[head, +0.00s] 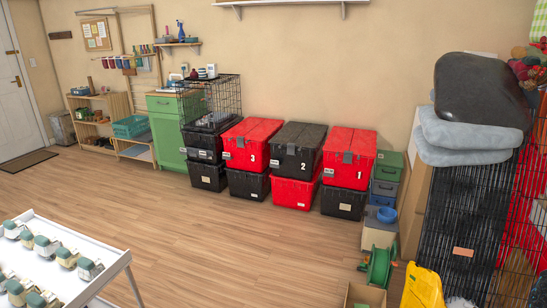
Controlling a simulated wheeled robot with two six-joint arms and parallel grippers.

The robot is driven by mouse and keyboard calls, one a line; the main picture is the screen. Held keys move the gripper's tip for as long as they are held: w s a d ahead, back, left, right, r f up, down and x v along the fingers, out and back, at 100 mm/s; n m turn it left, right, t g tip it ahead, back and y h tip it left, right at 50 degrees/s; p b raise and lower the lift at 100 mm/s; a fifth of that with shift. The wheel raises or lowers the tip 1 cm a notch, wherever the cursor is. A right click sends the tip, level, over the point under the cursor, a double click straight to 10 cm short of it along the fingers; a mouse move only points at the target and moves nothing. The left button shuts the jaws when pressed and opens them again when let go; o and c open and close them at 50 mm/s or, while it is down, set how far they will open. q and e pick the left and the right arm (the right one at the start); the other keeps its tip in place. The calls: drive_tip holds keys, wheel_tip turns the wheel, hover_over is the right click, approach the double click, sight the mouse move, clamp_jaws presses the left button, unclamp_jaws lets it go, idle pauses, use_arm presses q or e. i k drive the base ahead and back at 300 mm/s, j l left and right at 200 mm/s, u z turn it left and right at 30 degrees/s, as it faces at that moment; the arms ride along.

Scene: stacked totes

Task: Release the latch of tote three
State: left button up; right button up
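Tote three (236,155) is a red tote with a white "3" on its front, against the far wall. It sits on top of a black tote (247,185). A small dark grey latch (240,142) shows on its front near the lid edge. The latch is too small here to tell whether it is fastened. Neither of my grippers is in the head view.
Black tote two (290,160) stands right of tote three, on a red tote. Red tote one (343,172) is farther right. Black totes and a wire crate (222,97) stand left. The wooden floor (200,225) in front is clear. A white table (85,245) fills the lower left.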

sight(240, 139)
drive_tip(key=i+j, duration=0.15)
drive_tip(key=i, duration=0.35)
drive_tip(key=i+j, duration=0.15)
drive_tip(key=i, duration=0.4)
drive_tip(key=i+j, duration=0.15)
drive_tip(key=i, duration=0.35)
drive_tip(key=i+j, duration=0.15)
drive_tip(key=i, duration=0.4)
drive_tip(key=i+j, duration=0.15)
drive_tip(key=i, duration=0.35)
drive_tip(key=z, duration=0.05)
